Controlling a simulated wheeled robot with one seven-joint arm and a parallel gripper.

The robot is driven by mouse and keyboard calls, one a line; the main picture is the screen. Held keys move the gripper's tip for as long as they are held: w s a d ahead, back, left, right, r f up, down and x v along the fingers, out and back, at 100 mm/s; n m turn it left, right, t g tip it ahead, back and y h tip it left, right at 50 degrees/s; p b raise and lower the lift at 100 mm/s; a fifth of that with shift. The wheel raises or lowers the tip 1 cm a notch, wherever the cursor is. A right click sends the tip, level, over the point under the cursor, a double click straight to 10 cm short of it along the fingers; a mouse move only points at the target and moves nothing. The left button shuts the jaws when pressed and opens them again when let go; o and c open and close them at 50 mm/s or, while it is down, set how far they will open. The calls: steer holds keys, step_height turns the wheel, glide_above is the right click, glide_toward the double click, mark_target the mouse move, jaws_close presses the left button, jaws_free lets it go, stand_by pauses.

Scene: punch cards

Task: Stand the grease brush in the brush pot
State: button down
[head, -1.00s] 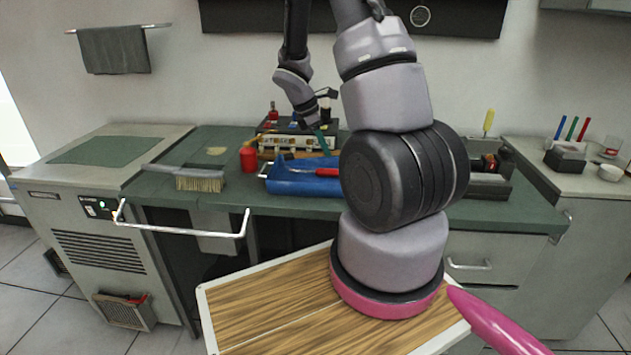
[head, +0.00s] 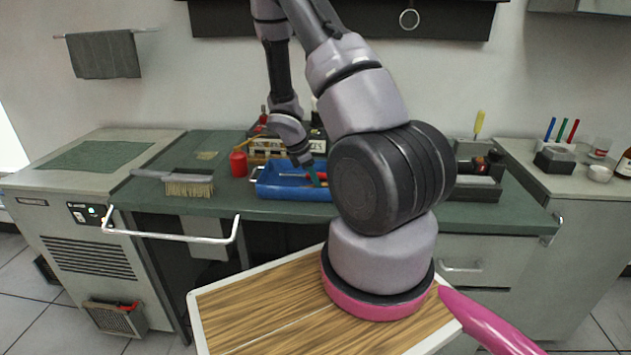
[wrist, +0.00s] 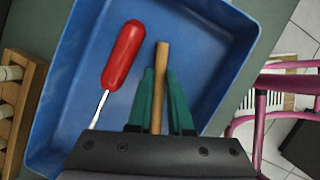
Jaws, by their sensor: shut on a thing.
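My gripper (head: 315,177) is low over the blue tray (head: 262,188), with its teal fingers partly hidden by the arm in the head view. In the wrist view its fingers (wrist: 159,95) are shut on a slim wooden handle (wrist: 161,70), which looks like the grease brush. The handle is over or in the blue tray, and its other end is hidden behind the gripper body. I cannot see bristles on it. A small red pot (head: 238,163) stands left of the tray; I cannot tell whether it is the brush pot.
A red-handled tool (wrist: 123,55) lies in the tray beside the gripper. A bench brush (head: 188,187) lies to the left on the green worktop. A wooden rack (wrist: 20,95) is close to the tray. A dark box (head: 475,180) stands further right.

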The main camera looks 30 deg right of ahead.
steer(key=shift+f, duration=0.15)
steer(key=c, duration=0.8)
jaws_free()
steer(key=shift+c, duration=0.2)
steer(key=s+a+r+m+t+y, duration=0.1)
steer(key=s+a+r+m, duration=0.15)
steer(key=r, duration=0.75)
steer(key=s+a+r+m+t+y, duration=0.1)
steer(key=a+r+m, duration=0.3)
steer(key=r, duration=0.5)
steer(key=s+a+r+m+t+y, duration=0.1)
steer(key=s+a+r+m, duration=0.15)
steer(key=r, duration=0.75)
steer(key=s+a+r+m+t+y, duration=0.1)
steer(key=s+a+r+m+t, duration=0.1)
steer(key=s+r+m, duration=0.3)
steer(key=s+a+r+m+t+y, duration=0.2)
steer(key=s+a+r+m, duration=0.3)
steer(key=s+r, duration=0.2)
steer(key=shift+s+a+m+t+y, duration=0.3)
steer(key=shift+s+m+t, duration=0.1)
steer(key=shift+s, duration=0.1)
steer(key=shift+r, duration=0.1)
